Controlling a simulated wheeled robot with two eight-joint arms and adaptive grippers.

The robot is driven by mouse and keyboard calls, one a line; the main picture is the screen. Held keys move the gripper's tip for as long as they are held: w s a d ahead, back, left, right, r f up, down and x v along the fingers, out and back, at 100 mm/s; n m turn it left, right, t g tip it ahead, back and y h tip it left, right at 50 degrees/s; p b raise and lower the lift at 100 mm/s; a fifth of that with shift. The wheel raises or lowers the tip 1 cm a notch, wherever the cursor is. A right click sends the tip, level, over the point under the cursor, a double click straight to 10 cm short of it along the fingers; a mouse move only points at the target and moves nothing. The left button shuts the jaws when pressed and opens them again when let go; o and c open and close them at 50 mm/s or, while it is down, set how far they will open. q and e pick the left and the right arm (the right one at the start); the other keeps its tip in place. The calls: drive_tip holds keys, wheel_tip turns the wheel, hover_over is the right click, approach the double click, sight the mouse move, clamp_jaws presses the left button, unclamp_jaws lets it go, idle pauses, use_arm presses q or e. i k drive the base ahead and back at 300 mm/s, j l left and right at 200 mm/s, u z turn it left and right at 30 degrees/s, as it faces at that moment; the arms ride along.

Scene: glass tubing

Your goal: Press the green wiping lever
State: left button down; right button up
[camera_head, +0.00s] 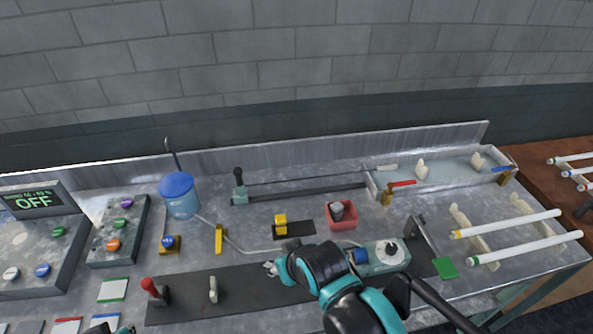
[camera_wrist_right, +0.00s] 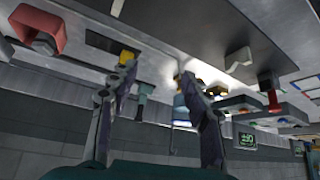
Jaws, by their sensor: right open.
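A lever with a black handle and a teal-green base (camera_head: 240,195) stands at the left end of a dark rail at the back of the bench; it also shows in the right wrist view (camera_wrist_right: 143,95). A flat green pad (camera_head: 445,268) lies at the right, near a grey upright lever. I cannot tell which is the wiping lever. My right gripper (camera_head: 271,268) is over the dark strip in the head view, apart from both. Its fingers are spread and empty in the right wrist view (camera_wrist_right: 160,112). A sliver of my left arm shows at the bottom edge.
A red-handled lever (camera_head: 150,288) is at left. White tubes (camera_head: 525,248) lie at right. A tray (camera_head: 440,178) sits at back right.

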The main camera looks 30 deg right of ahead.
sight(446, 268)
drive_tip(key=z, duration=1.6)
drive_tip(key=k+l, duration=0.05)
drive_tip(key=l, duration=0.05)
